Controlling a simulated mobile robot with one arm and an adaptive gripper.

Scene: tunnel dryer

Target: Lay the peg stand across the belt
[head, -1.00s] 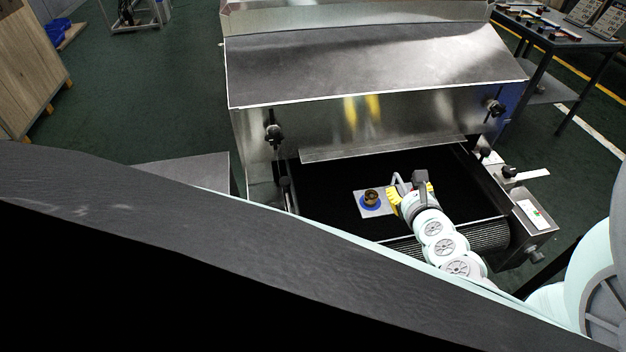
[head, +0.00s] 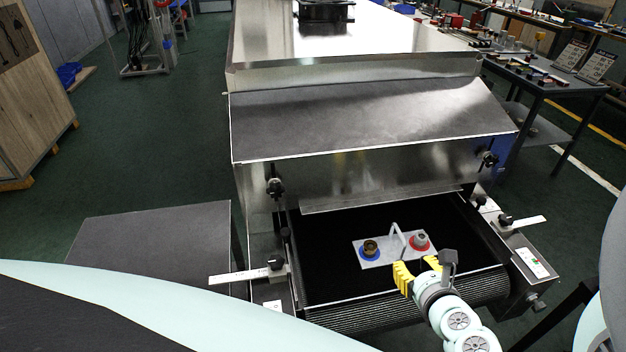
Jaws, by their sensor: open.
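The peg stand (head: 386,256) is a light grey plate lying on the black belt (head: 330,276) in front of the dryer mouth. An upright handle rises from its middle. A brass-coloured piece sits on a blue ring (head: 369,254) at its left end, and a grey piece sits on a red ring (head: 419,243) at its right end. The plate's long side runs roughly across the belt, slightly tilted. My gripper (head: 418,268), with yellow fingers, is open just in front of the plate's near edge. The handle stands apart from the fingers.
The steel dryer hood (head: 370,120) stands behind the belt, with a low flap over its mouth. Side rails with black knobs and a white guide arm (head: 240,278) border the belt. A grey side table (head: 150,240) is at left; a workbench (head: 545,78) is at back right.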

